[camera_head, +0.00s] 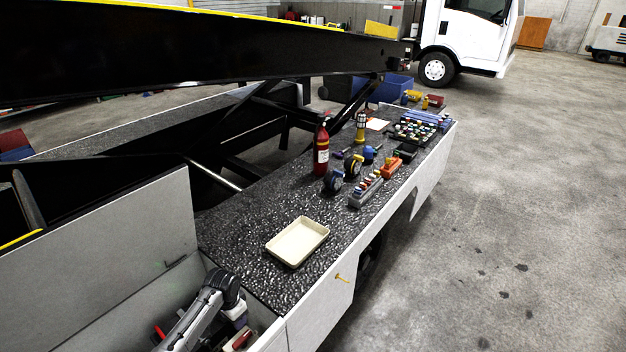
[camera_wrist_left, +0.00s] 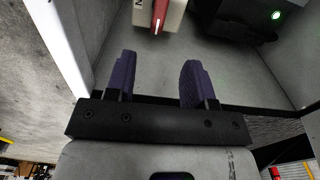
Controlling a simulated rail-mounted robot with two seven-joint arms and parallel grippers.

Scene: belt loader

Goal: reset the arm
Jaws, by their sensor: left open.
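My left arm reaches from the bottom left of the head view into an open bin in the side of the loader. My left gripper (camera_wrist_left: 156,82) shows in the wrist view with two purple fingers spread apart and nothing between them. In the head view the gripper is mostly hidden by the arm. Beyond the fingertips, a whitish object with a red part (camera_wrist_left: 160,14) lies in the bin. A black object with a green light (camera_wrist_left: 250,18) is to its right. My right gripper is not in view.
Grey bin walls (camera_head: 165,314) stand close around the arm. The deck around the tray is bare. A white truck stands behind.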

